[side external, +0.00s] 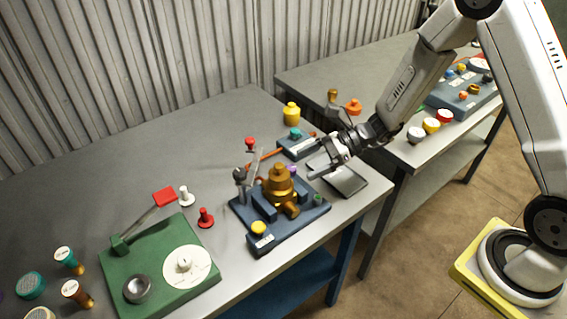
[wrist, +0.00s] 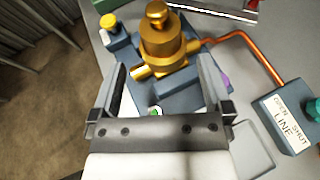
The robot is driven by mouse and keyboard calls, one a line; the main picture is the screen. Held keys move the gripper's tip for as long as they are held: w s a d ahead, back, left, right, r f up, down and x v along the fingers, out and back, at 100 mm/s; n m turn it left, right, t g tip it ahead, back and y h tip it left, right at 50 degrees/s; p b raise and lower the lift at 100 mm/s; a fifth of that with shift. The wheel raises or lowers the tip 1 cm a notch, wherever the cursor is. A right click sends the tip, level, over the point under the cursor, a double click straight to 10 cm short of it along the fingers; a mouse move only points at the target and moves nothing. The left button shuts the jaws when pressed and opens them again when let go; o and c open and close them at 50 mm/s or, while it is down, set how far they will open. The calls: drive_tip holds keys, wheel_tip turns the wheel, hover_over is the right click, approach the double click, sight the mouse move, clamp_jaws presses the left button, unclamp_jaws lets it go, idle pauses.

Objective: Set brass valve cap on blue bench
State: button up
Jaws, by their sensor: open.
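A brass valve (side external: 280,187) stands upright on a dark blue base plate (side external: 295,222). Its rounded brass cap (wrist: 160,38) has a small knob on top and sits on the valve body, which has a short side outlet. The base plate stands on the bench (side external: 130,170), which has a grey top and blue legs and lower shelf. My gripper (side external: 322,168) is open and empty, to the right of the valve in the side view. In the wrist view the valve lies ahead of and between my two fingers (wrist: 161,66), with no clear contact.
A copper pipe (wrist: 263,57) runs from the valve to a labelled blue box (wrist: 290,118). A lever stands left of the valve. A green plate (side external: 160,265) with a red-handled lever is at front left. Grey bench top is clear at the back left. A second bench (side external: 340,75) stands right.

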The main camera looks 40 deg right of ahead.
idle(0.4)
drive_tip(key=s+n+g+h, duration=0.5)
drive_tip(key=s+n, duration=0.4)
drive_tip(key=s, duration=0.1)
drive_tip(key=s+d+r+n+t+h, duration=0.2)
drive_tip(key=s+d+r+n+h, duration=0.2)
drive_tip(key=n, duration=0.9)
drive_tip(key=d+h, duration=0.3)
drive_tip(key=d, duration=0.1)
drive_tip(key=shift+t+h, duration=0.3)
drive_tip(key=shift+w+d, duration=0.1)
